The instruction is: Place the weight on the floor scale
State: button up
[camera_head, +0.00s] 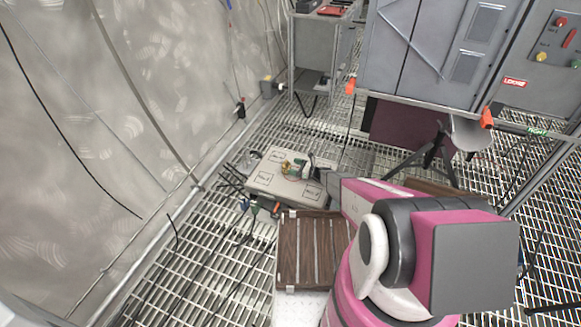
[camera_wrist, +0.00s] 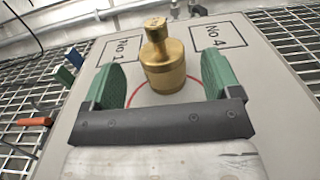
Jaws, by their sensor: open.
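The brass weight (camera_wrist: 163,66) stands upright on the grey plate of the floor scale (camera_wrist: 270,75), over a red circle between the printed labels No 1 and No 4. In the wrist view, my gripper (camera_wrist: 160,76) is open, with one green finger pad on each side of the weight and gaps between pads and brass. In the head view, the floor scale (camera_head: 262,182) lies on the grating, and the small weight (camera_head: 286,167) shows near its middle beside my gripper (camera_head: 298,168). My gripper partly hides the scale's right side there.
A brown slatted wooden board (camera_head: 302,250) lies in front of the scale. Tools with coloured handles (camera_head: 252,208) lie at its left. A tripod (camera_head: 437,150) and grey cabinets (camera_head: 430,45) stand to the right and behind. A curved wall (camera_head: 110,110) bounds the left.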

jog(key=shift+r+v, duration=0.2)
jog(key=shift+v, duration=0.9)
jog(key=s+d+r+n+g+h, duration=0.35)
jog(key=s+r+n, duration=0.35)
jog(key=s+r, duration=0.3)
jog(key=s+d+r+n+g+h, duration=0.2)
jog(key=s+r+n+g+h, duration=0.15)
jog(key=s+r+n, duration=0.6)
jog(key=s+d+r+n+h, duration=0.2)
jog(key=s+d+r+h, duration=0.3)
jog(key=r, duration=0.4)
jog(key=s+d+r+n+h, duration=0.3)
jog(key=s+d+r+h, duration=0.2)
jog(key=s+d+r, duration=0.3)
jog(key=shift+d+r+t, duration=0.15)
jog(key=shift+r+t, duration=0.25)
jog(key=shift+r, duration=0.55)
jog(key=shift+d+n, duration=0.1)
jog(key=shift+n, duration=0.15)
